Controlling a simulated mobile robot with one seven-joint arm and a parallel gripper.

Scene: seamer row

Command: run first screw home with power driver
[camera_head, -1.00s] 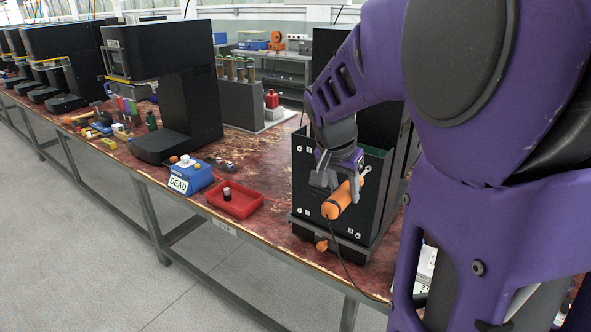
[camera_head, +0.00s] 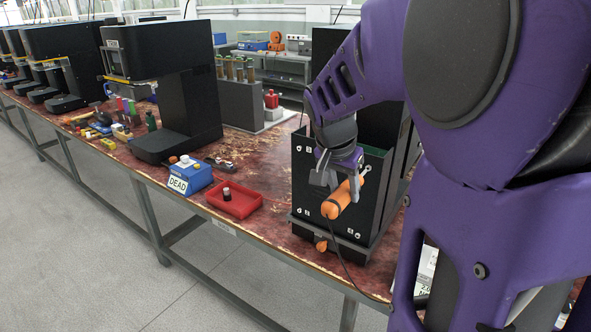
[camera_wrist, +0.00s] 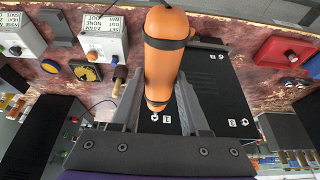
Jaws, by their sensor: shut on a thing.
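A red tray (camera_head: 222,207) with a small dark-and-white item stands left of the housing. A blue box labelled DEAD (camera_head: 190,177) is beyond it. Other black machines (camera_head: 180,85) and loose tools line the worn red bench. The floor in front (camera_head: 90,235) is clear.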

